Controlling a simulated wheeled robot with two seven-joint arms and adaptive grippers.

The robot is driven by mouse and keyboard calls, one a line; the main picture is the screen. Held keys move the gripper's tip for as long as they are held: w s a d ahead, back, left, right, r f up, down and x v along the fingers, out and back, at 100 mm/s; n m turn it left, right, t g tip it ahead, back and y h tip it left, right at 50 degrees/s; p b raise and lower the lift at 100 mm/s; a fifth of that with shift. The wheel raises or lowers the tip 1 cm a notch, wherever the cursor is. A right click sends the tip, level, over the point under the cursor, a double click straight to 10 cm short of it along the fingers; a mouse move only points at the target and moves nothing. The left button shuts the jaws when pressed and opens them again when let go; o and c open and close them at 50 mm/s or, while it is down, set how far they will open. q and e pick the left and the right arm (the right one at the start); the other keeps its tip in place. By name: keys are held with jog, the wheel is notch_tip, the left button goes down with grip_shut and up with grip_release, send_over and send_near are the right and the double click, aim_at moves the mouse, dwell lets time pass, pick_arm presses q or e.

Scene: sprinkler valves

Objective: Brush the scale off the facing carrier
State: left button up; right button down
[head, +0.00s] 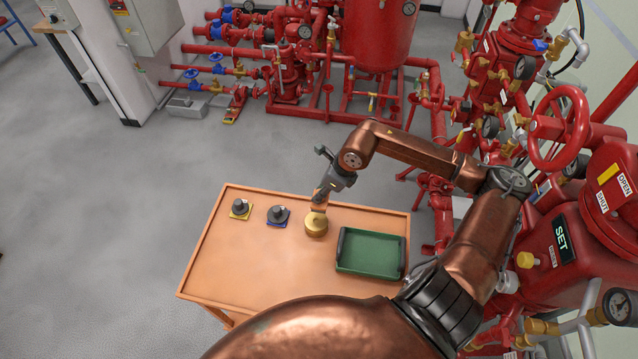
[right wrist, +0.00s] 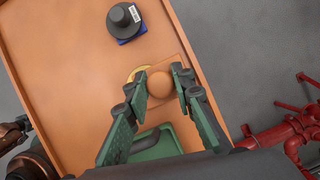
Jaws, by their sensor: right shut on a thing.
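A round brass piece, seemingly the facing carrier (head: 316,227), lies on the orange table near its middle far side. Its edge also shows in the right wrist view (right wrist: 131,76), partly hidden by a finger and the brush. My right gripper (head: 321,192) points down just above it. The gripper is shut on the round knob of an orange-brown brush (right wrist: 183,80); the brush block shows below the knob. The brush is over or against the brass piece; I cannot tell whether it touches. The bristles and any scale are hidden. My left gripper is not in view.
A green tray (head: 371,250) with dark handles stands right of the brass piece. Two dark stepped pieces sit left of it, one on a yellow base (head: 240,208), one on a blue base (head: 278,215). The table's near left (head: 235,265) is clear. Red pipework and valves (head: 560,128) stand at right.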

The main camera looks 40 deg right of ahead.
jog(key=shift+r+p, duration=0.7)
jog(key=shift+r, duration=1.1)
